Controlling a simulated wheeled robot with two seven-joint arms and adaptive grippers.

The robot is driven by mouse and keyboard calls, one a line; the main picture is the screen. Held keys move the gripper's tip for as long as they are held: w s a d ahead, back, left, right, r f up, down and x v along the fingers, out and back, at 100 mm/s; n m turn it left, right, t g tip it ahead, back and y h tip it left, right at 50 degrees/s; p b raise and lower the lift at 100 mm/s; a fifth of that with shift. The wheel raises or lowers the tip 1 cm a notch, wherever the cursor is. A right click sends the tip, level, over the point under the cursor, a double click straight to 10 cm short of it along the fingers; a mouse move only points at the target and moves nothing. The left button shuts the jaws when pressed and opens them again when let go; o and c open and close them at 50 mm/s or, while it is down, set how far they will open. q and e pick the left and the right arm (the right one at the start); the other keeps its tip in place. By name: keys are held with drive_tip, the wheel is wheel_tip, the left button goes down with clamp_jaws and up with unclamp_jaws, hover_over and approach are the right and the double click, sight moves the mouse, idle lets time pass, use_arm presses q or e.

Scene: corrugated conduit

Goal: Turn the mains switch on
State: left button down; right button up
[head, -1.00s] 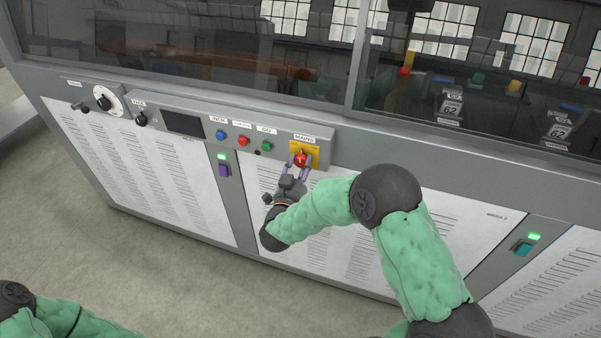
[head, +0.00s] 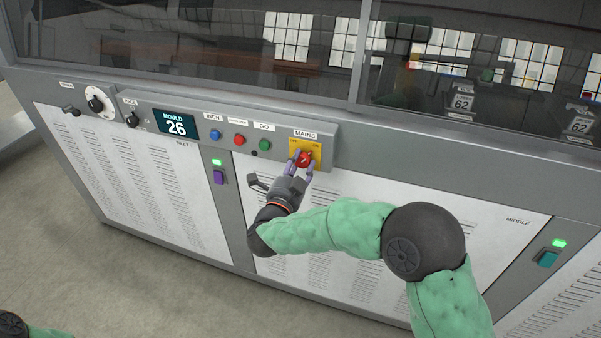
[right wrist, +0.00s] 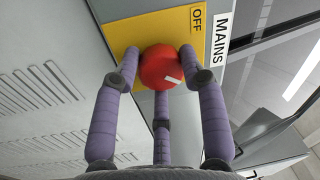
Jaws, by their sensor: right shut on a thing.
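The mains switch is a red rotary knob (head: 305,157) on a yellow plate (head: 317,146), under a MAINS label on the grey control panel. My right gripper (head: 302,164) is shut on the red knob. In the right wrist view the purple fingers of the right gripper (right wrist: 160,80) surround the knob (right wrist: 160,64) from both sides and below. A white mark shows on the knob face, turned at a slant. The word OFF reads on the yellow plate (right wrist: 130,32); the ON end is hidden there. My left gripper is out of view.
The panel also carries a lit display (head: 176,124) reading MOULD 26, a blue button (head: 215,134), a red button (head: 239,140), a green button (head: 264,145) and a dial (head: 97,101). White louvred doors (head: 120,165) lie below, glass above. The floor in front is clear.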

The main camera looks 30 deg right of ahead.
drive_tip(key=shift+a+f+m+b, duration=0.2)
drive_tip(key=shift+f+m+b, duration=0.15)
drive_tip(key=shift+f+m, duration=0.05)
drive_tip(key=shift+r, duration=0.1)
drive_tip(key=o, duration=1.1)
drive_tip(key=shift+o, duration=0.2)
drive_tip(key=shift+w+r, duration=0.1)
drive_tip(key=shift+r, duration=0.1)
drive_tip(key=v, duration=1.2)
